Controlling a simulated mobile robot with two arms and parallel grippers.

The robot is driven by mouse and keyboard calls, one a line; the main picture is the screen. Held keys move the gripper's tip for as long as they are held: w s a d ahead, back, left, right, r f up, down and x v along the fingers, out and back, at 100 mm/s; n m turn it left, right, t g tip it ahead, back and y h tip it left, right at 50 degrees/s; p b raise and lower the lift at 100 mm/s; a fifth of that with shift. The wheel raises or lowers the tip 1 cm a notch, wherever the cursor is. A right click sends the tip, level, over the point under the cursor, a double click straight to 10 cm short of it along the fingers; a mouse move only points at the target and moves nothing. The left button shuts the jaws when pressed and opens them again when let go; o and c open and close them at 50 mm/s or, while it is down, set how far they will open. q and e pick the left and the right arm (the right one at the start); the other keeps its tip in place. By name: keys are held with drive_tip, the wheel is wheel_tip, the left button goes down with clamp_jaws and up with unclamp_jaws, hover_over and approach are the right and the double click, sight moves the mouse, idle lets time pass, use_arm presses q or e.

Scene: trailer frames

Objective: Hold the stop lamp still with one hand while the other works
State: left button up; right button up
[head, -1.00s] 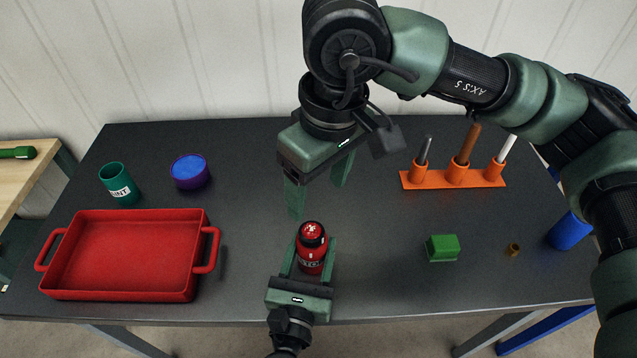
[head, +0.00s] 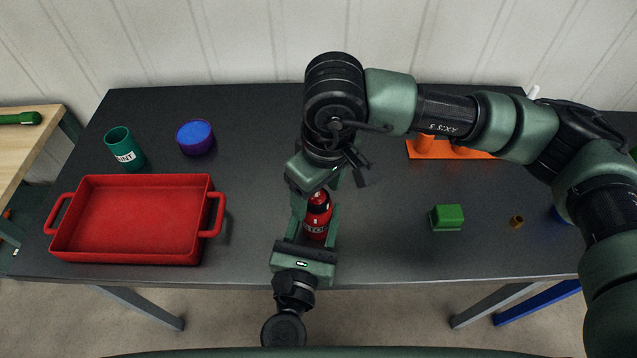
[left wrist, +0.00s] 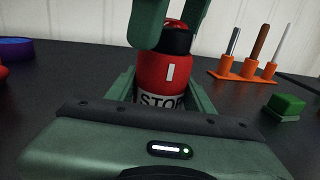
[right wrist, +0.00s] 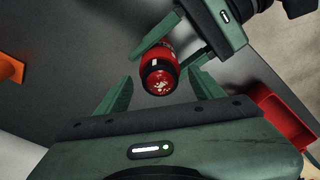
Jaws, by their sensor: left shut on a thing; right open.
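The stop lamp (head: 317,222) is a red bottle-like body with a black collar, a red top and a white label. It stands upright near the table's front edge. My left gripper (head: 315,230) is shut on its body from the front; the left wrist view shows the lamp (left wrist: 160,78) between its fingers. My right gripper (head: 316,198) comes from above, open, with its fingers around the lamp's top. In the right wrist view the lamp's top (right wrist: 159,78) lies between the open fingers. The right gripper partly hides the lamp in the head view.
A red tray (head: 130,220), a green cup (head: 123,150) and a blue-purple bowl (head: 195,138) are left. A green block (head: 447,217) and small brown piece (head: 517,221) are right. An orange rack (head: 425,147) behind is partly hidden by my right arm.

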sight(317, 203)
drive_tip(key=c, duration=1.4)
drive_tip(key=m, duration=0.5)
drive_tip(key=shift+h, duration=0.3)
drive_tip(key=m, duration=0.5)
drive_tip(key=shift+w+m+h, duration=0.1)
drive_tip(key=shift+m+h, duration=0.2)
drive_tip(key=shift+m, duration=0.1)
drive_tip(key=o, duration=1.4)
drive_tip(key=shift+r, duration=0.1)
drive_tip(key=r, duration=0.4)
drive_tip(key=s+r, duration=0.1)
drive_tip(key=r, duration=0.6)
drive_tip(key=shift+s+r, duration=0.25)
drive_tip(key=shift+r, duration=0.15)
